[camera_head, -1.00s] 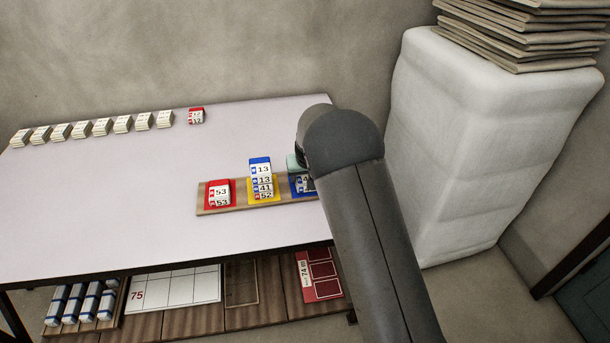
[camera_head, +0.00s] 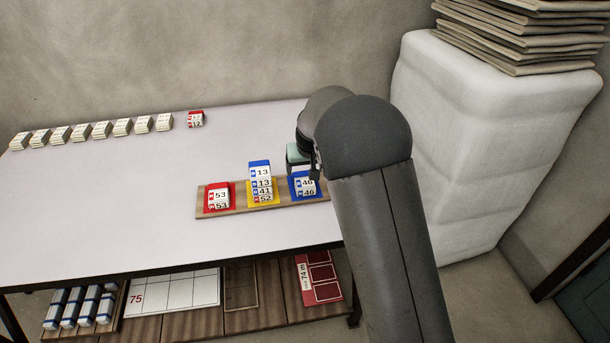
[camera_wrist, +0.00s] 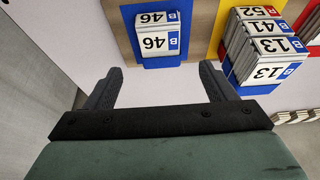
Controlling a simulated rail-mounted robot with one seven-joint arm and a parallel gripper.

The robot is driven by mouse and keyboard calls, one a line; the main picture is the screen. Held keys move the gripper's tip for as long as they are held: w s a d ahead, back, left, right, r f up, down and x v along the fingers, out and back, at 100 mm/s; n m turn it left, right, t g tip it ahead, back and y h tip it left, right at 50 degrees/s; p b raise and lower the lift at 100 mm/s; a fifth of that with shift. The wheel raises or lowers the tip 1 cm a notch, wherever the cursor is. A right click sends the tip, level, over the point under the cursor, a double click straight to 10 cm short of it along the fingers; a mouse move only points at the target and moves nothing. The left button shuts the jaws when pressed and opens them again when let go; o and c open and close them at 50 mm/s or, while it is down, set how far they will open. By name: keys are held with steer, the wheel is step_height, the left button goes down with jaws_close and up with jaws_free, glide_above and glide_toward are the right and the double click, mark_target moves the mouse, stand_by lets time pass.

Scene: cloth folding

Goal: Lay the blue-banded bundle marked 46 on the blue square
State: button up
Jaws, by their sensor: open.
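The blue-banded bundle marked 46 (camera_head: 306,187) lies on the blue square (camera_head: 317,194) at the right end of the wooden board. In the wrist view the same bundle (camera_wrist: 155,38) shows its 46 labels and blue band, with the blue square (camera_wrist: 190,30) showing around it. My gripper (camera_wrist: 160,85) is open and empty, apart from the bundle, with its fingers spread. In the head view my gripper (camera_head: 313,172) is just behind the bundle, partly hidden by my arm.
A yellow square (camera_head: 277,200) holds a stack of bundles marked 13, 41 and 52. A red square (camera_head: 211,208) holds bundles marked 53. A red-banded bundle (camera_head: 195,119) and a row of pale bundles (camera_head: 98,128) sit at the table's back. The table's left middle is clear.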

steer(key=v, duration=0.4)
steer(key=shift+s+d+r, duration=0.1)
steer(key=shift+s+r, duration=0.1)
steer(key=shift+r, duration=0.1)
steer(key=s+d+m+g, duration=0.1)
steer(key=s+d, duration=0.5)
steer(key=s, duration=0.6)
steer(key=s+d+r+m+g, duration=0.1)
steer(key=s+d, duration=0.5)
steer(key=s, duration=0.7)
steer(key=s+d+g+h, duration=0.1)
steer(key=s+d, duration=0.5)
steer(key=s, duration=0.6)
steer(key=shift+s+r+m+g, duration=0.3)
steer(key=shift+s+m+g, duration=0.1)
steer(key=shift+g, duration=0.3)
